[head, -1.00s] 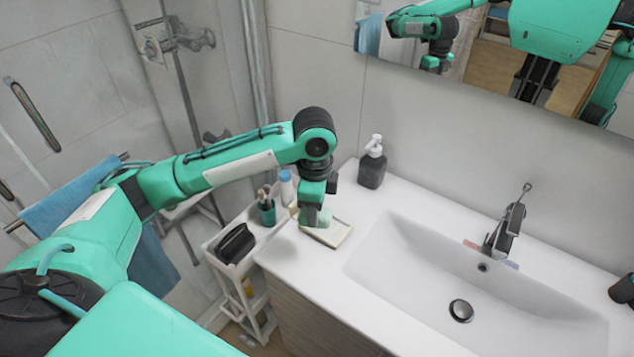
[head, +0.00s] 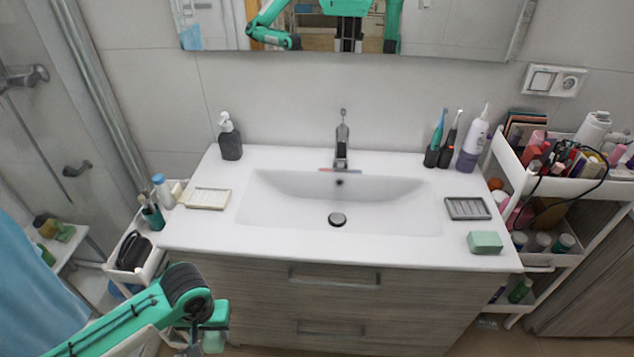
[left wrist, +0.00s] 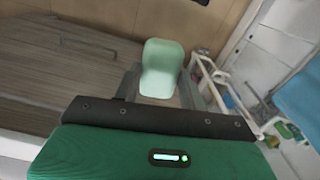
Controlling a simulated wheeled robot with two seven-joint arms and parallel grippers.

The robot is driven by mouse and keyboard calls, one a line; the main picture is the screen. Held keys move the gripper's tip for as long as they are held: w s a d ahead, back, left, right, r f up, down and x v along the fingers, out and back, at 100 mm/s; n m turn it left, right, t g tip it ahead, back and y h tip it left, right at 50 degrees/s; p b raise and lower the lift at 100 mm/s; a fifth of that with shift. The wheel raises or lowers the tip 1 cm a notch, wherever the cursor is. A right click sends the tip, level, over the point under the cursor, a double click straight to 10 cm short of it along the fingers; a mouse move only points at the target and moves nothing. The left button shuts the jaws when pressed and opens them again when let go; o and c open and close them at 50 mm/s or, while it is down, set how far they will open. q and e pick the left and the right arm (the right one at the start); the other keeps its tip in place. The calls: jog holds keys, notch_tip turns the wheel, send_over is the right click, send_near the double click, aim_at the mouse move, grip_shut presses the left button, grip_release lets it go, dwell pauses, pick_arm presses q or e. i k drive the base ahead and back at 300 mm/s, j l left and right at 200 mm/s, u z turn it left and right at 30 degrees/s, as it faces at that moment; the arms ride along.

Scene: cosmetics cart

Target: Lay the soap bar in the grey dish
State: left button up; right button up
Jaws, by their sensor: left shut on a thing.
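The pale green soap bar (left wrist: 161,66) is between the two fingers of my left gripper (head: 213,340), which is shut on it. In the head view this gripper is low at the left, in front of the cabinet and below the counter top. The grey dish (head: 467,208), rectangular and ribbed, lies empty on the counter right of the sink, far from the gripper. A cream dish (head: 207,198) lies on the counter left of the sink. My right gripper is not directly in view.
A green block (head: 485,242) sits just in front of the grey dish. Toothbrushes and a white bottle (head: 474,140) stand behind it. The sink (head: 290,205) lies between the dishes. Loaded carts flank the counter. A soap dispenser (head: 230,140) stands at back left.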

aim_at(468, 209)
jog(key=l, duration=2)
jog(key=k+z, duration=0.05)
